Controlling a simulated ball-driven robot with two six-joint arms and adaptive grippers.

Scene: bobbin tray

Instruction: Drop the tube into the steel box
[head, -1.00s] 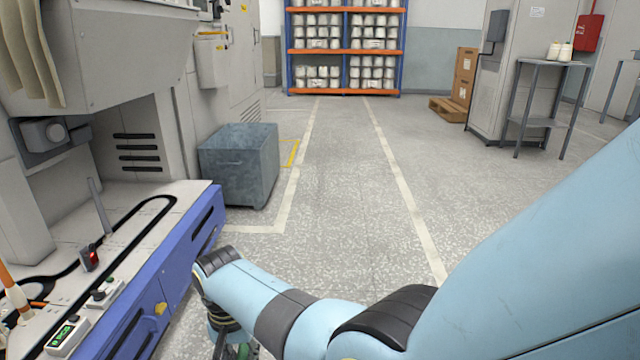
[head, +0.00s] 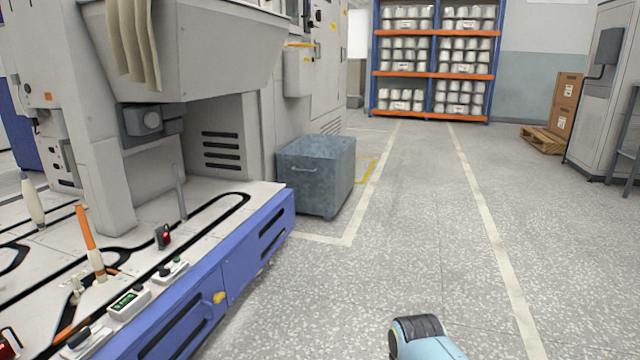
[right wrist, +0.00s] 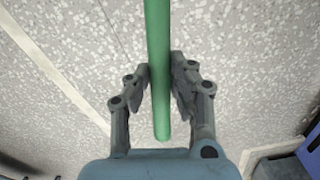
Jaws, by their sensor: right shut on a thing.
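The steel box (head: 316,178) is a grey metal bin on the floor, beside the far end of the blue-fronted machine in the head view. Its top rim shows, but its inside cannot be seen well. The green tube (right wrist: 157,35) runs up and down through the middle of the right wrist view. My right gripper (right wrist: 161,78) is shut on the tube, which extends past the top of the picture. Speckled floor shows behind it. In the head view the right gripper is out of the picture. My left gripper is in neither view.
The machine's deck (head: 150,225) fills the left, with an orange-tipped spindle (head: 90,245) and small control boxes. Open speckled floor (head: 400,230) with white lines lies right of the box. A rack of bobbins (head: 435,70) and cartons (head: 565,100) stand at the back.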

